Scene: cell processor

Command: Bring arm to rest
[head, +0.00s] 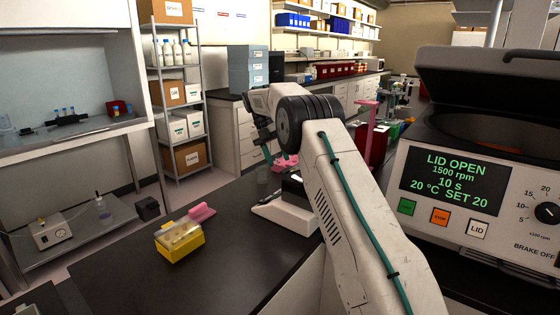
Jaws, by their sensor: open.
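My arm (352,215) rises from the lower right and bends at a dark joint in mid-picture. My gripper (264,158) hangs at its far end over the dark bench (225,225), small and partly hidden by the wrist. It is open, and I see nothing held in it. It is behind and to the right of the pink block and the yellow box, apart from both.
A centrifuge (455,195) stands at the right with its lid (490,80) raised; its display reads LID OPEN. A yellow box (180,240) and a pink block (201,213) sit on the bench. A white-based device (285,212) is partly behind my arm. The front bench is clear.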

